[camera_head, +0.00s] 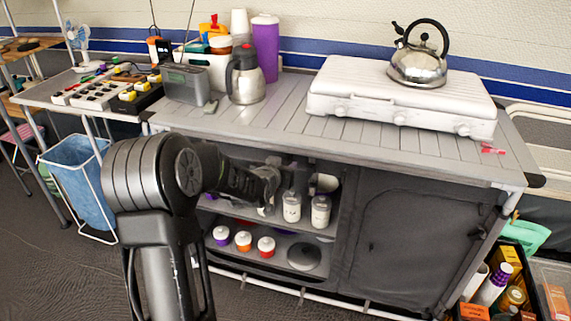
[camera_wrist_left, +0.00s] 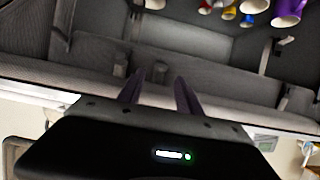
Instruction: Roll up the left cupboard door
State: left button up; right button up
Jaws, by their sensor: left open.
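The grey cupboard's left compartment shows open shelves (camera_head: 285,237) in the head view, with jars and lidded pots on them. I cannot clearly make out the left door's fabric; my arm covers part of this side. My left gripper (camera_head: 268,187) is at the upper part of this opening, partly dark and hard to see. In the left wrist view its two purple fingers (camera_wrist_left: 157,85) stand apart with nothing seen between them. Grey cupboard fabric and a pale strip (camera_wrist_left: 75,82) lie beyond them. My right gripper is not in view.
The closed right door (camera_head: 410,240) is dark fabric. The countertop (camera_head: 290,120) above holds a white stove (camera_head: 400,100) with a kettle (camera_head: 418,65), and a steel jug (camera_head: 245,78). A blue bin (camera_head: 78,180) stands left; crates stand at the lower right.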

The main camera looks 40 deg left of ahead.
pick_arm(q)
jog(key=v, duration=0.5)
jog(key=shift+d+r, duration=0.1)
dwell(0.3)
